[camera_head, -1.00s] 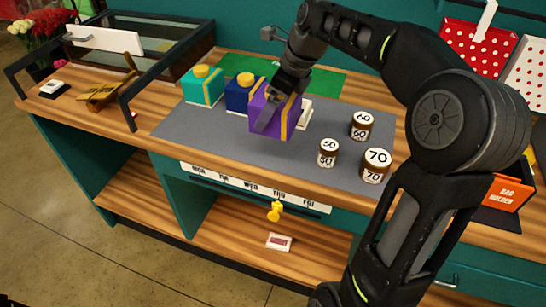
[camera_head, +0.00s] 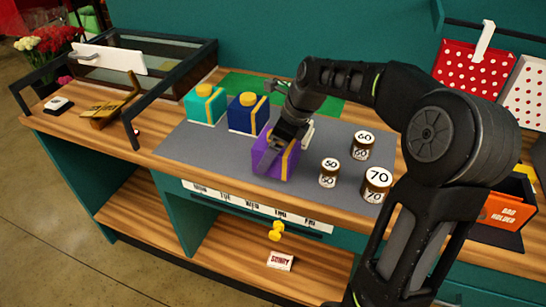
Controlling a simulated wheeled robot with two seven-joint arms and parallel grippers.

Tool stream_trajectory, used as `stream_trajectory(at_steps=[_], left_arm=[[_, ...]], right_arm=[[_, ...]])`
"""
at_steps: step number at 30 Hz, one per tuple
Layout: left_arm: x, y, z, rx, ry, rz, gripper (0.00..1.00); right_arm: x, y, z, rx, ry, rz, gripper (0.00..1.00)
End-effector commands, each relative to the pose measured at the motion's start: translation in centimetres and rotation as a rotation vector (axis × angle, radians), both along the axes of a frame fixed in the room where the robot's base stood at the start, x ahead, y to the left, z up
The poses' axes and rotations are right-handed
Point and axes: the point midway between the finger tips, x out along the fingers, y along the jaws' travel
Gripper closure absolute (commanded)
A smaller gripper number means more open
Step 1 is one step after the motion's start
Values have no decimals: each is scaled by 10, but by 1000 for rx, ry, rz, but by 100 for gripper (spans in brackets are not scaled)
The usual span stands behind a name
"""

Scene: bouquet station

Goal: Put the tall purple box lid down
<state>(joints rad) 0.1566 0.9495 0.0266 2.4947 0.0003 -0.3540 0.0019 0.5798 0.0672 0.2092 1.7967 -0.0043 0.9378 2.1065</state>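The tall purple box lid (camera_head: 262,156), with a yellow band, is at the middle front of the grey mat, in front of the blue box. My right gripper (camera_head: 279,147), its arm coming in from the right, is over it from above, with a finger along its near face. It looks shut on the lid. The gripper hides the lid's top. The lid looks upright and low over the mat; I cannot tell whether it touches. My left gripper is not in view.
A teal box (camera_head: 204,106) and a blue box (camera_head: 243,117), both with yellow knobs, stand behind left. A pale object (camera_head: 308,134) is partly hidden behind the gripper. Jars marked 50 (camera_head: 329,175), 60 (camera_head: 361,147) and 70 (camera_head: 376,187) stand to the right. The mat's left front is clear.

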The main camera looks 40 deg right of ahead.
Motion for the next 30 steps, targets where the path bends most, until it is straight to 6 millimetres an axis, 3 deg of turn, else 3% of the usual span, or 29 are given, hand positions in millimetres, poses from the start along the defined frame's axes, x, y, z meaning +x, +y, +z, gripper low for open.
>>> stream_trajectory(at_steps=[6, 18, 19, 23, 30], left_arm=[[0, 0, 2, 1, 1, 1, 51], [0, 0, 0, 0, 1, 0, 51], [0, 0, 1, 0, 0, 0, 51], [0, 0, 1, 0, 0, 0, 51], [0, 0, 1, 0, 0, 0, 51]], right_arm=[[-1, 0, -28, 1, 3, 0, 51], [0, 0, -33, 1, 1, 0, 51], [0, 0, -33, 1, 1, 0, 10], [0, 0, -32, 0, 1, 0, 0], [0, 0, -32, 1, 2, -1, 0]])
